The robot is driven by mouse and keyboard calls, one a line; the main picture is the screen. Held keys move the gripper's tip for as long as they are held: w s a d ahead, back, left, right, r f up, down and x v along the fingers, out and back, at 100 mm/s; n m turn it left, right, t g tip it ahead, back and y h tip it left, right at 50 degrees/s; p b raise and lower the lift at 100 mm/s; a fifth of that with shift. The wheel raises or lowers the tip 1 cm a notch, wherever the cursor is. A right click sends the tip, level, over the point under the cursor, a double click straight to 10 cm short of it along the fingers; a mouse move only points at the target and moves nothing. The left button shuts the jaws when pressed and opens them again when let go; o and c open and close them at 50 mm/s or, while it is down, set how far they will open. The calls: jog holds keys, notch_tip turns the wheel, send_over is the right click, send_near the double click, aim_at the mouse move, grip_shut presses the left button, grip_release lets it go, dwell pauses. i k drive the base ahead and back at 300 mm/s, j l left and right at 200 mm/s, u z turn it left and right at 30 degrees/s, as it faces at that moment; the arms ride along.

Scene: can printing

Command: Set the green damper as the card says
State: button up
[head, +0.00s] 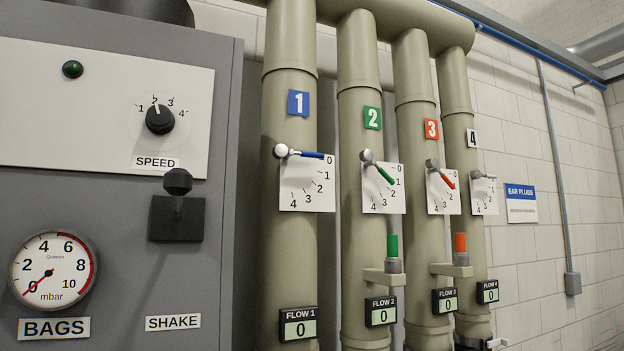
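The green damper lever (385,174) is on pipe 2, under the green number 2 sign (372,118). It pivots at the upper left of a white dial plate (376,199) marked 0 to 4. The lever slopes down to the right, with its tip near the 1; the exact reading is too small to tell. The flow 2 display (382,311) below reads 0. I see no card with a setting on it. My gripper is not in view.
Pipes 1, 3 and 4 have their own dials: blue lever (309,155) near 0, red lever (446,181) sloping down-right, pale lever (486,177) near level. Green (392,245) and red (460,242) upright pieces stand on brackets. A grey control cabinet (120,200) fills the left.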

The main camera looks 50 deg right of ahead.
aim_at(365, 156)
jog(key=u, duration=0.4)
jog(key=l+u, duration=0.1)
jog(key=u, duration=0.35)
jog(key=k+u, duration=0.1)
jog(key=u, duration=0.3)
jog(key=k+l, duration=0.15)
jog(key=k+l+z, duration=0.15)
jog(key=z, duration=1.4)
